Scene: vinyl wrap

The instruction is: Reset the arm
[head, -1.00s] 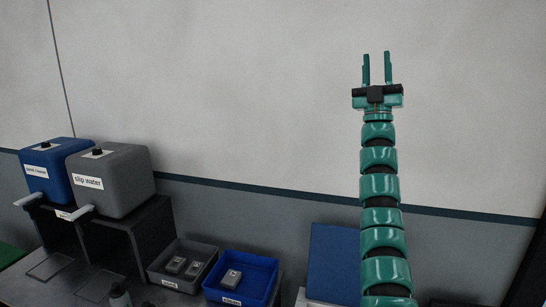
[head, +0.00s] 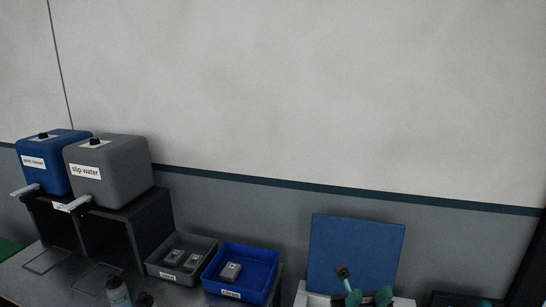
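The space in front of the wall, above the panel, is empty.
A blue tank (head: 45,165) and a grey "slip water" tank (head: 120,178) stand on a dark stand at left. A grey bin (head: 157,268) with small grey blocks and a blue bin (head: 262,286) with one block sit beside it. Bottles (head: 117,293) stand in front.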

